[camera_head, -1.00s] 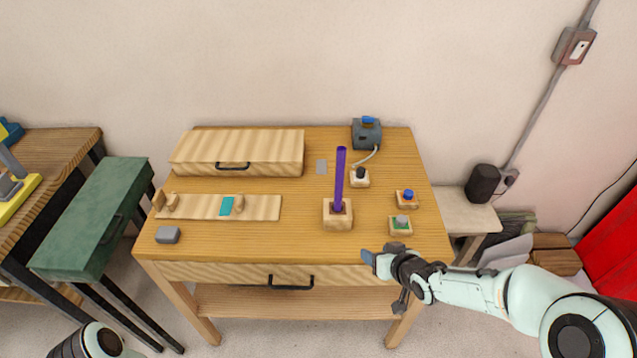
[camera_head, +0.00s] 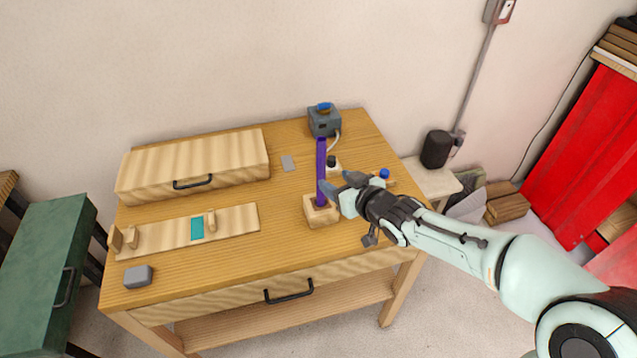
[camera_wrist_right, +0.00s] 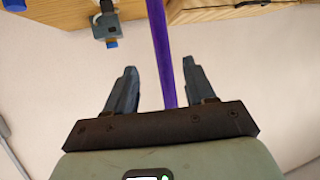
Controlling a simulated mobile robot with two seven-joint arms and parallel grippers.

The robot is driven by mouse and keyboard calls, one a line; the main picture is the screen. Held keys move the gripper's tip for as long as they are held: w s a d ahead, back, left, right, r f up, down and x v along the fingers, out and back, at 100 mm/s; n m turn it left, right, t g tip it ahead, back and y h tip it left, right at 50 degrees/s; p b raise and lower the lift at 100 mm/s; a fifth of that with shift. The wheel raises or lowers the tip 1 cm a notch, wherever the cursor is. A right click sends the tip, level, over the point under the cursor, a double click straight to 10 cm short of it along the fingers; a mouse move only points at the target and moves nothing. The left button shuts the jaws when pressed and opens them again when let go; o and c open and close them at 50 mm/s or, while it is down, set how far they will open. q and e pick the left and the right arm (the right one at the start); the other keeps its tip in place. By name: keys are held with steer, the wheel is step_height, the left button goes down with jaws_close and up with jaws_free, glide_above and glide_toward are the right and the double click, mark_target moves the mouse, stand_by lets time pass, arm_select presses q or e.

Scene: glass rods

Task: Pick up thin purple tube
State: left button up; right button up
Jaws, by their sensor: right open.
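The thin purple tube (camera_head: 321,160) stands upright in a square wooden holder (camera_head: 316,214) on the wooden table. In the right wrist view the tube (camera_wrist_right: 163,45) runs between the two fingers of my right gripper (camera_wrist_right: 159,70), with a gap on either side. In the head view my right gripper (camera_head: 338,184) is open beside the lower part of the tube, just above the holder. It is not closed on the tube. My left gripper is out of view.
A wooden box (camera_head: 195,163) and a rail with a teal patch (camera_head: 197,229) lie to the left. A grey block (camera_head: 138,276) sits near the front-left corner. A grey device with a blue top (camera_head: 323,120) stands behind the tube. My right arm covers the right-hand buttons.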

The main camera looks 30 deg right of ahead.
mark_target(318, 172)
steer(key=b+x, duration=0.1)
steer(key=x, duration=0.8)
steer(key=shift+w+a+f, duration=0.15)
steer(key=shift+w+f, duration=0.05)
steer(key=shift+w, duration=0.05)
jaws_close()
